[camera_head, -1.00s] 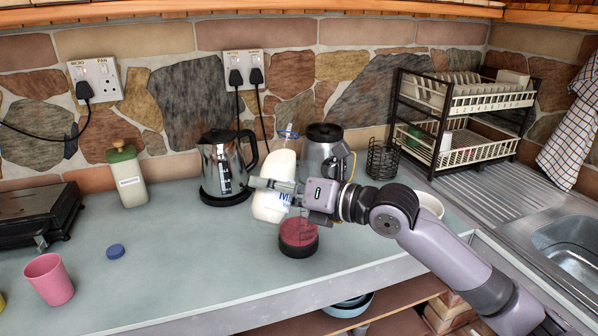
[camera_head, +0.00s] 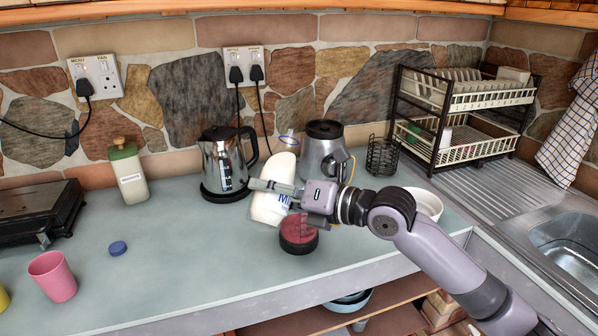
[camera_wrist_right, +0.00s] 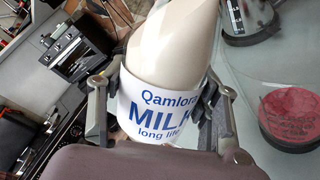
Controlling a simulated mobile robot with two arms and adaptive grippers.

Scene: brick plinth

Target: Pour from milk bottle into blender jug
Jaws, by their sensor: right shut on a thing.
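The white milk bottle (camera_head: 266,208) is in my right gripper (camera_head: 276,191), above the counter, its upper end leaning right. In the wrist view the bottle (camera_wrist_right: 168,50) shows its blue "MILK" label, with a finger of the right gripper (camera_wrist_right: 158,105) on each side. The blender jug (camera_head: 298,234) stands upright on the counter, just right of and in front of the bottle. It has a dark base, red contents low down and clear walls that are hard to make out. The jug's red part (camera_wrist_right: 290,115) also shows at right in the wrist view. My left gripper is out of view.
A steel kettle (camera_head: 223,165) stands left of the bottle, and a steel appliance (camera_head: 318,155) stands behind it. A white bowl (camera_head: 428,204) is partly behind my right arm. A blue cap (camera_head: 117,248) and pink cup (camera_head: 52,277) are at left. The front middle counter is clear.

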